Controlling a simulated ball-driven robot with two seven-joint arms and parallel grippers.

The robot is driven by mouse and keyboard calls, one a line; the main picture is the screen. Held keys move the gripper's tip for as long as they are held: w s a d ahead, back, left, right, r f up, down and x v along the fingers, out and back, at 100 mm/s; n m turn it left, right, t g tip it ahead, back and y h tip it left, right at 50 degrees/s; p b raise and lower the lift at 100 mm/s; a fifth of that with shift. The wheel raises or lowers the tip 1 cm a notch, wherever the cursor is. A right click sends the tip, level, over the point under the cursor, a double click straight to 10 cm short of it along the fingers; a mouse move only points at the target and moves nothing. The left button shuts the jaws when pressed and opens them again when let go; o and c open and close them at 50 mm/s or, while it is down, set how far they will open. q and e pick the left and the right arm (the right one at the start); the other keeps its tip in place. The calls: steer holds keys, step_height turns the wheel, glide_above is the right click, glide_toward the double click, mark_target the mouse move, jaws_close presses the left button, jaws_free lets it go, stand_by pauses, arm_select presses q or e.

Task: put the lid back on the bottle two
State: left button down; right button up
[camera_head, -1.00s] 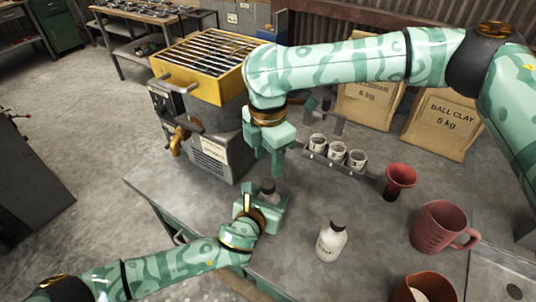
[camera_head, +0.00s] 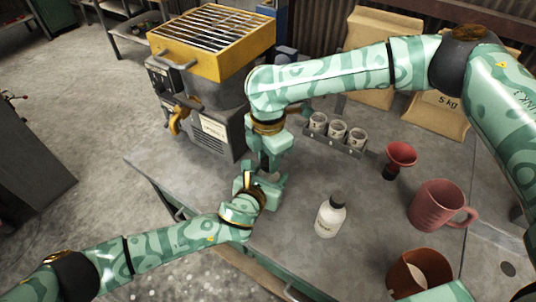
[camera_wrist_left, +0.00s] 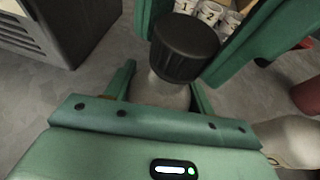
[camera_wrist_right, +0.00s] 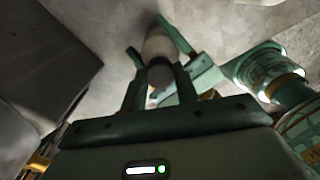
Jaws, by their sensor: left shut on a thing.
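My left gripper (camera_head: 250,183) is shut around a pale bottle (camera_wrist_left: 160,90) with a black lid (camera_wrist_left: 184,46), which looks seated on its top and slightly tilted in the left wrist view. My right gripper (camera_head: 270,165) comes down from above, its fingers either side of that lid; whether they press on it I cannot tell. In the right wrist view the bottle body (camera_wrist_right: 160,42) and dark lid (camera_wrist_right: 160,73) show between the fingers.
A rack (camera_head: 342,149) holds several small cups, with numbers 1 and 2 legible. A red funnel (camera_head: 400,155), a pink mug (camera_head: 437,205) and a brown pot (camera_head: 405,272) stand right. A yellow-topped machine (camera_head: 208,52) stands back left. The table (camera_head: 290,255) is clear at front.

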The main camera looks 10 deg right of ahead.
steer(key=c, duration=0.4)
steer(key=shift+c, duration=0.2)
steer(key=o, duration=1.1)
steer(key=shift+o, duration=0.2)
step_height(320, 180, up, 12)
arm_select(q)
steer(key=shift+c, duration=2.3)
jaws_free()
